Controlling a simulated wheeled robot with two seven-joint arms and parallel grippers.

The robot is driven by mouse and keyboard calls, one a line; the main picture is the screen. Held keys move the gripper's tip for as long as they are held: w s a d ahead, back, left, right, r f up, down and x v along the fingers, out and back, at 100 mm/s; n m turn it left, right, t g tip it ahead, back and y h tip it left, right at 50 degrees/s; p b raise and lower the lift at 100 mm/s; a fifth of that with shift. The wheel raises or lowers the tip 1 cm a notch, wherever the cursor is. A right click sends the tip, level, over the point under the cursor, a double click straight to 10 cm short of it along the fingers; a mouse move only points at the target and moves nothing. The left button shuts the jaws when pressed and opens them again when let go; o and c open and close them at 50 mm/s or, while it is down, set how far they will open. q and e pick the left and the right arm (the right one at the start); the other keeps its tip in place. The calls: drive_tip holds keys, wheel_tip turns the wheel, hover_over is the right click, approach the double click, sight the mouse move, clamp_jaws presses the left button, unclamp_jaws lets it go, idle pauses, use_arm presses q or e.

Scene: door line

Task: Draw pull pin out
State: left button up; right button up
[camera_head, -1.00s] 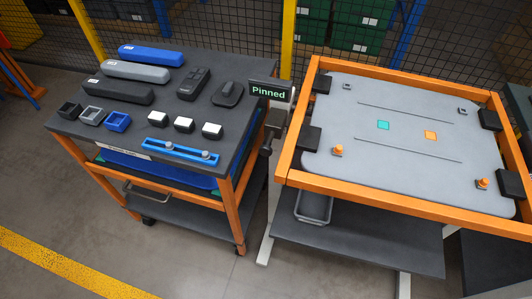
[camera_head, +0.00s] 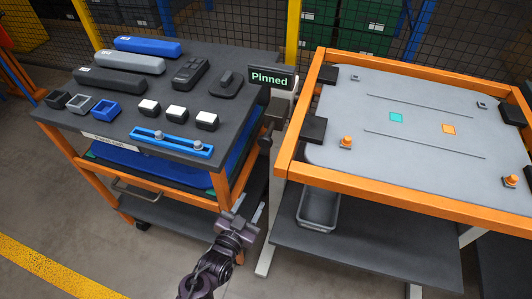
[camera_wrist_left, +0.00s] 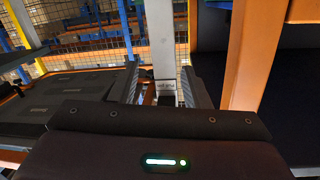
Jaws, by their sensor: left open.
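A black sign reading "Pinned" (camera_head: 272,78) stands in the gap between the dark cart and the orange-framed table. Below it is a dark latch-like fitting (camera_head: 276,113) on the cart's right side. I cannot make out a separate pull pin in either view. My left gripper (camera_head: 240,214) is low in front of the gap, below the fitting and apart from it. In the left wrist view its two dark fingers (camera_wrist_left: 164,92) are apart with nothing held. A grey upright post (camera_wrist_left: 160,35) shows beyond them. My right gripper is out of view.
The cart top (camera_head: 225,135) holds blue, grey and black cases, small boxes and a blue rail (camera_head: 172,142). The orange-framed table (camera_head: 420,200) stands close on the right, with a grey bin (camera_head: 318,208) beneath. Open floor lies at front left.

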sight(263, 145)
use_arm(q)
wheel_tip(263, 145, up, 16)
drive_tip(key=d+m+t+h+b, duration=0.1)
drive_tip(key=d+t+h+b, duration=0.15)
drive_tip(key=t, duration=0.25)
drive_tip(key=x, duration=0.2)
drive_tip(key=p+x, duration=0.1)
drive_tip(key=x, duration=0.2)
drive_tip(key=a+p+x, duration=0.1)
drive_tip(key=x, duration=0.1)
drive_tip(key=shift+w, duration=0.4)
drive_tip(key=shift+w+d+r, duration=0.15)
drive_tip(key=shift+w+d, duration=0.05)
drive_tip(key=shift+w, duration=0.15)
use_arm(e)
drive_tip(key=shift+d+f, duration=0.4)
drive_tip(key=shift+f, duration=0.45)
use_arm(q)
drive_tip(key=shift+c, duration=0.4)
